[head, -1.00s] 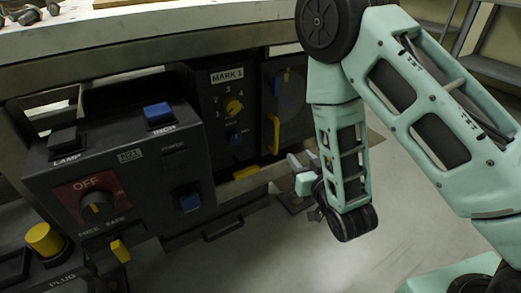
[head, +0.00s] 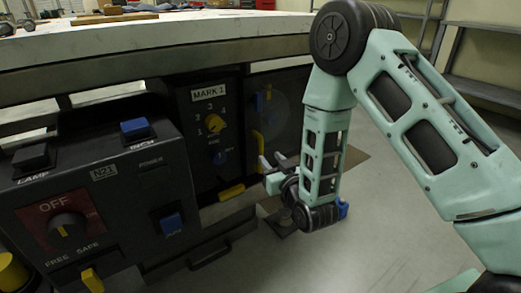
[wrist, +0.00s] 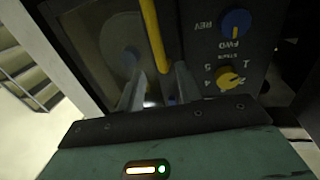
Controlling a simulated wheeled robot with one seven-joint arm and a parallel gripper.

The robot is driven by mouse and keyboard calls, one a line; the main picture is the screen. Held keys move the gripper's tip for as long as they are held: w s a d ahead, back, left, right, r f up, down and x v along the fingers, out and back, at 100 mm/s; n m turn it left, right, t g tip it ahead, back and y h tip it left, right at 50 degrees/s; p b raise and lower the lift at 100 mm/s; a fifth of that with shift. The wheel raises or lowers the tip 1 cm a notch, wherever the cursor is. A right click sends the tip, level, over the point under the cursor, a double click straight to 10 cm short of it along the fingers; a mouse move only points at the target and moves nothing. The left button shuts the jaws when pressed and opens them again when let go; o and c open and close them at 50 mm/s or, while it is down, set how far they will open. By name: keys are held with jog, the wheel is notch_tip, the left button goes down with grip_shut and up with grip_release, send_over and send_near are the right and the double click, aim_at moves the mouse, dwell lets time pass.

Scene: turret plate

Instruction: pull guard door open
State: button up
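The guard door (head: 284,112) is a dark, partly see-through panel right of the MARK 1 panel in the head view. It looks closed, and a round disc shows behind it. Its yellow bar handle (head: 259,141) stands upright on its left side. My gripper (head: 266,168) is at the lower end of the handle in the head view. In the wrist view my gripper (wrist: 160,88) is open, with one finger to each side of the line of the yellow handle (wrist: 152,35). Contact with the handle cannot be told. The door (wrist: 118,45) fills the upper left there.
The MARK 1 panel (head: 213,125) has a yellow dial and a blue knob. A control box (head: 100,190) with OFF switch and blue buttons juts out at left. A yellow block (head: 231,192) sits low beside the handle. The worktop (head: 150,35) overhangs above. Floor at right is open.

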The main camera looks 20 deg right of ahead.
aim_at(262, 148)
jog(key=w, duration=0.2)
jog(key=w+b, duration=0.1)
jog(key=w, duration=0.2)
jog(key=w+a, duration=0.1)
jog(key=w, duration=0.2)
jog(key=shift+w, duration=0.15)
grip_shut()
